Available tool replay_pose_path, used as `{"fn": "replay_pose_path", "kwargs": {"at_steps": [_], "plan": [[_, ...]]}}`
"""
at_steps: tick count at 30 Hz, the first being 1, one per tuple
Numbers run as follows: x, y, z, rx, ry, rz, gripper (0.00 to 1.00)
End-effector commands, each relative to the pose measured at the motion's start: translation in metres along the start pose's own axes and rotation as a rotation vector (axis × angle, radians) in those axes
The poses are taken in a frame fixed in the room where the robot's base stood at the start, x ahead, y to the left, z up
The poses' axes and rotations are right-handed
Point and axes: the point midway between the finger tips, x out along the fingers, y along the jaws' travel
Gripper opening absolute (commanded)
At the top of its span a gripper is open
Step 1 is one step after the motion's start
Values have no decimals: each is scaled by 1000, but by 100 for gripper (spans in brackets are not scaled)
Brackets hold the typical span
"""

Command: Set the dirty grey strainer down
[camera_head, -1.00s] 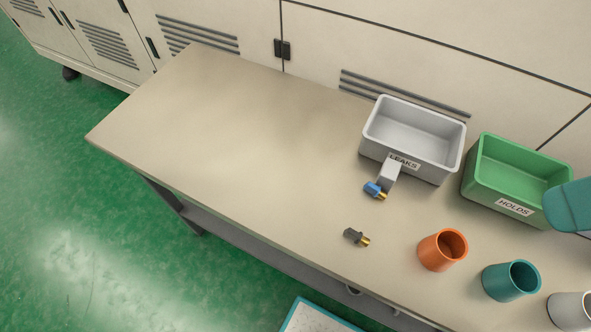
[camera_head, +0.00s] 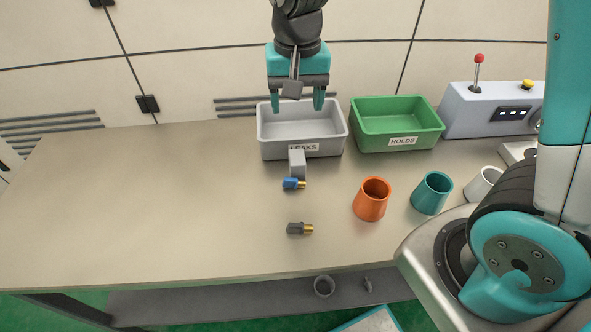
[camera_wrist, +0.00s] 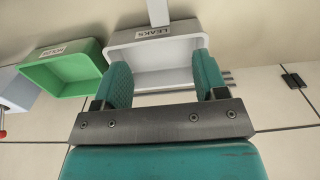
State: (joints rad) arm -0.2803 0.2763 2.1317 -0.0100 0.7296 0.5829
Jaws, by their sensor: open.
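A dark grey fitting with a brass end (camera_head: 299,229), the only part here that could match the grey strainer, lies on its side on the bench near the front edge. Whether it is dirty is too small to tell. My gripper (camera_head: 293,101) is open, pointing down over the grey LEAKS bin (camera_head: 273,146), well behind the fitting. In the wrist view the open fingers (camera_wrist: 163,76) have nothing between them, and the LEAKS bin (camera_wrist: 150,82) lies beyond them. The part of its inside that shows is empty.
A blue fitting (camera_head: 291,184) lies by a light grey block (camera_head: 297,164) before the LEAKS bin. The green HOLDS bin (camera_head: 397,126), orange cup (camera_head: 371,199), teal cup (camera_head: 431,193) and white cup (camera_head: 482,184) stand to the right. The bench's left half (camera_head: 150,200) is clear.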

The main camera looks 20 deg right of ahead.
Motion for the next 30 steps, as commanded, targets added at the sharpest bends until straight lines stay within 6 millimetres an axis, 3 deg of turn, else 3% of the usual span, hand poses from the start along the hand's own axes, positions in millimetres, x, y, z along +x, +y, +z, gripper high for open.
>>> {"fn": "replay_pose_path", "kwargs": {"at_steps": [15,23,30], "plan": [[105,1,-2,19,-3,12,66],[126,1,-3,18,0,9,66],[161,3,-3,18,-2,10,66]]}}
